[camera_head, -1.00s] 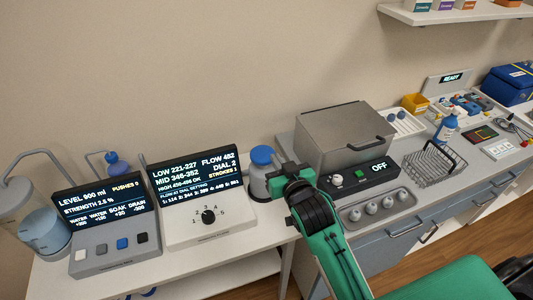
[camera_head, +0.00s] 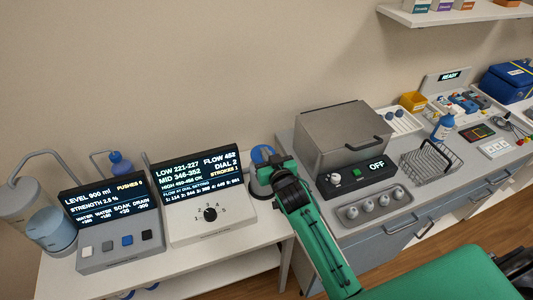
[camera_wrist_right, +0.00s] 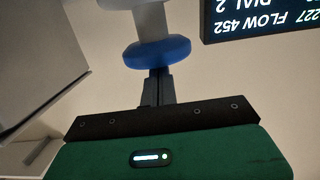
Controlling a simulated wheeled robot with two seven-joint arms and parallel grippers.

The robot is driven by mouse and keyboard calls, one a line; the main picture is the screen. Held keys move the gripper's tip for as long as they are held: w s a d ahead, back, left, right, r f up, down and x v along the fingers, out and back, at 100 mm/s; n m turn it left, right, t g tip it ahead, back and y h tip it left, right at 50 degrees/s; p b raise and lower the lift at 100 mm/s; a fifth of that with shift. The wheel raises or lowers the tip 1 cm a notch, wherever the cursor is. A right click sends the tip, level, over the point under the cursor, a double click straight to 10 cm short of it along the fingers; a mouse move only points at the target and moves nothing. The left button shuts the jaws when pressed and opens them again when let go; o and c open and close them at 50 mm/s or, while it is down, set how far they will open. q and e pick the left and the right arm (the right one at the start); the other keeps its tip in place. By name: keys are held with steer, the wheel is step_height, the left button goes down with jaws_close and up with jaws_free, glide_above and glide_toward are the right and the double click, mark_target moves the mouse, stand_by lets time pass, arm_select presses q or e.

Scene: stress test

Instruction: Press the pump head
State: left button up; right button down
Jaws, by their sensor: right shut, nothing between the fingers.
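The pump head (camera_head: 262,153) is a round blue cap on a grey pump body (camera_head: 260,184), just right of the dial console. In the right wrist view the blue pump head (camera_wrist_right: 157,52) lies straight ahead of the fingertips, with a pale stem beyond it. My right gripper (camera_head: 271,166) is at the pump, partly covering it in the head view. In the wrist view its dark fingers (camera_wrist_right: 157,73) are shut and empty, and their tips meet the edge of the blue cap in the picture. I cannot tell whether they touch it. My left gripper is out of view.
The dial console (camera_head: 212,231) reads DIAL 2 and STROKES 1. Left of it stand another console (camera_head: 120,249) with buttons and a clear jug (camera_head: 52,232). A grey lidded box (camera_head: 342,138) and a tray of knobs (camera_head: 374,210) stand close right of my arm.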

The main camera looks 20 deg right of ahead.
step_height(320, 180, down, 4)
steer(key=shift+r+b, duration=0.15)
steer(key=shift+b, duration=0.9)
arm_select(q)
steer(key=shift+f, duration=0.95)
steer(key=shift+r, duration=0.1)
arm_select(e)
steer(key=shift+r, duration=0.15)
